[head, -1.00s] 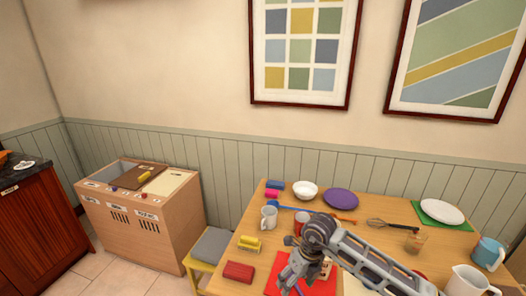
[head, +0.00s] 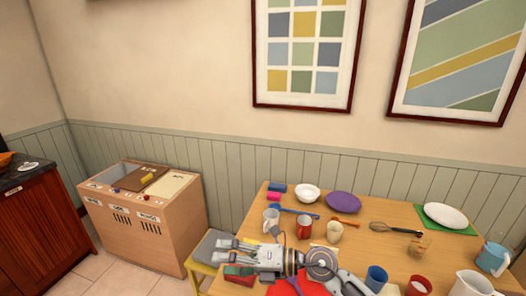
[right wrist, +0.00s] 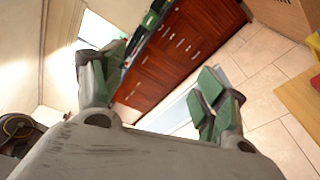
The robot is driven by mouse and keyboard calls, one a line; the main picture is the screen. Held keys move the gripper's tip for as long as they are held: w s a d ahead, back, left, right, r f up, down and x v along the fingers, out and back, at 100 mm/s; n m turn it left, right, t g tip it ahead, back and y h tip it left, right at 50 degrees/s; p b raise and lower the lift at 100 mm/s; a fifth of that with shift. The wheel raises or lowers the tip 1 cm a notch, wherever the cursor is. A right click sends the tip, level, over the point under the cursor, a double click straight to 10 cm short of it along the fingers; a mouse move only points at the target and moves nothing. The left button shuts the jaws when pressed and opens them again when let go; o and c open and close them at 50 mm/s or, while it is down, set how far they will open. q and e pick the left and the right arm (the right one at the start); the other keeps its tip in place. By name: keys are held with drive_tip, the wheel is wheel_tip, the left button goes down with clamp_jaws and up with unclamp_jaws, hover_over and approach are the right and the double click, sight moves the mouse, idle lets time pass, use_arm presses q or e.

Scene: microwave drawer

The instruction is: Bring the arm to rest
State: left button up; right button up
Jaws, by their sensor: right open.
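My right gripper (head: 229,256) reaches in from the lower right in the head view. It points left over the table's left edge, near the grey-cushioned stool. In the right wrist view the right gripper (right wrist: 162,75) has its two green-padded fingers spread apart with nothing between them. Red cabinets and floor tiles show beyond the fingers. The gripper and forearm hide part of the red mat (head: 284,288) and the table's front left area. My left gripper is in neither view.
The wooden table (head: 375,258) holds a white mug (head: 271,219), a red mug (head: 304,228), a cream cup (head: 334,231), a white bowl (head: 307,193), a purple plate (head: 343,202) and a whisk (head: 385,227). A labelled wooden bin unit (head: 150,228) stands left, with floor between.

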drive_tip(key=w+d+r+m+t+y, duration=0.2)
drive_tip(key=w+d+r+m+t, duration=0.25)
drive_tip(key=r+m+t, duration=0.45)
drive_tip(key=w+d+m+t+h, duration=0.4)
drive_tip(key=d+m+t+h, duration=0.35)
drive_tip(key=m, duration=0.25)
drive_tip(key=s+d+f+m+g+h, duration=0.2)
drive_tip(key=d+f+m+g+h, duration=0.2)
drive_tip(key=d+f+m+h, duration=1)
drive_tip(key=s+d+f+m+g+y, duration=0.1)
drive_tip(key=s+d+f+m+g, duration=0.15)
drive_tip(key=s+f+g, duration=0.5)
drive_tip(key=s+d+f+m+g+y, duration=0.1)
drive_tip(key=s+d+f+g+y, duration=0.2)
drive_tip(key=s+f, duration=0.8)
drive_tip(key=s+f+g+h, duration=0.1)
drive_tip(key=s+f, duration=0.1)
drive_tip(key=f, duration=1.3)
drive_tip(key=s+f+g, duration=0.1)
drive_tip(key=s+f, duration=0.1)
drive_tip(key=f, duration=1.4)
drive_tip(key=s+d+f, duration=0.1)
drive_tip(key=s+f, duration=0.9)
drive_tip(key=s, duration=0.1)
drive_tip(key=s+d+f+g, duration=0.1)
drive_tip(key=s+d+f, duration=0.1)
drive_tip(key=s+f, duration=0.8)
drive_tip(key=shift+s+d+n, duration=0.3)
drive_tip(key=shift+s+n, duration=0.05)
drive_tip(key=shift+s, duration=0.3)
